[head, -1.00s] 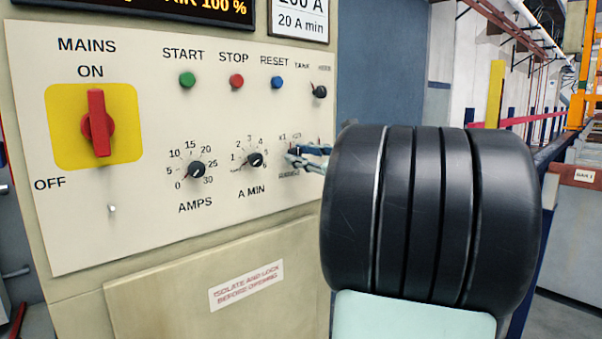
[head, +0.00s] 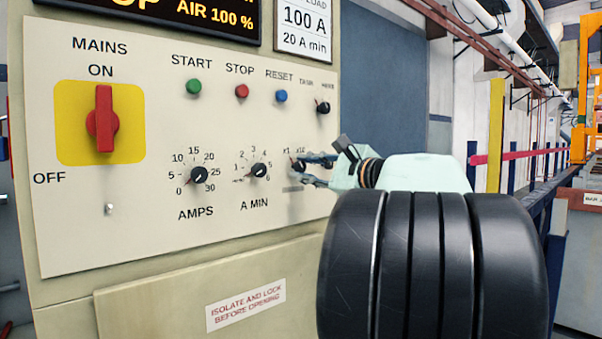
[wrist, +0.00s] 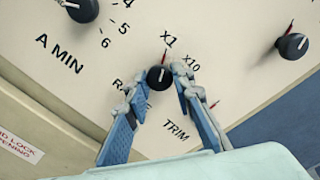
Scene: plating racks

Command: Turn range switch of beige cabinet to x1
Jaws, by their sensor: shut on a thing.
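The beige cabinet (head: 62,300) fills the left of the head view, with a pale control panel (head: 75,225). Its range switch (wrist: 158,78) is a small black knob with a white pointer line, beside the x1 and x10 marks. In the wrist view the line points up, towards x1; exact alignment is hard to tell. The range switch (head: 298,165) is small and partly covered in the head view. My gripper (wrist: 157,86) is shut on the knob, one blue-grey finger on each side. My gripper also shows in the head view (head: 304,170). The left finger partly hides the range label.
The A MIN knob (head: 257,171) and AMPS knob (head: 199,174) lie to the left. A small black selector (head: 323,107) is above, beside the RESET button (head: 281,96). The red MAINS handle (head: 104,120) is far left. A blue-grey wall (head: 383,80) stands behind.

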